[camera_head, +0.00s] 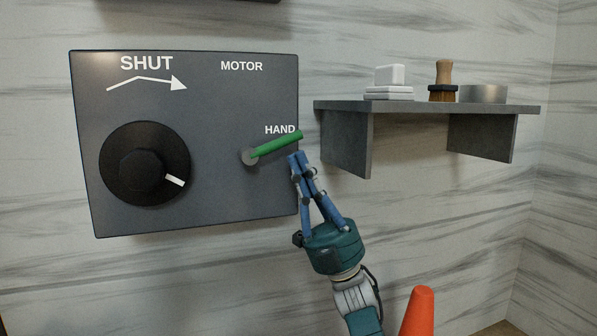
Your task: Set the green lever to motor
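The green lever (277,145) sticks out from a grey pivot (249,156) on the dark grey panel (215,205). It points right and slightly up, with its tip just below the HAND label (280,129). The MOTOR label (241,66) is higher up, above the pivot. My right gripper (297,158) is just below the lever's tip, by the panel's right edge. Its blue fingertips are together with nothing visible between them. I cannot tell whether they touch the lever. My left gripper is not in view.
A black knob (145,163) with a white mark sits on the panel's left, under the SHUT label (146,63) and an arrow. An orange cone (418,312) stands below.

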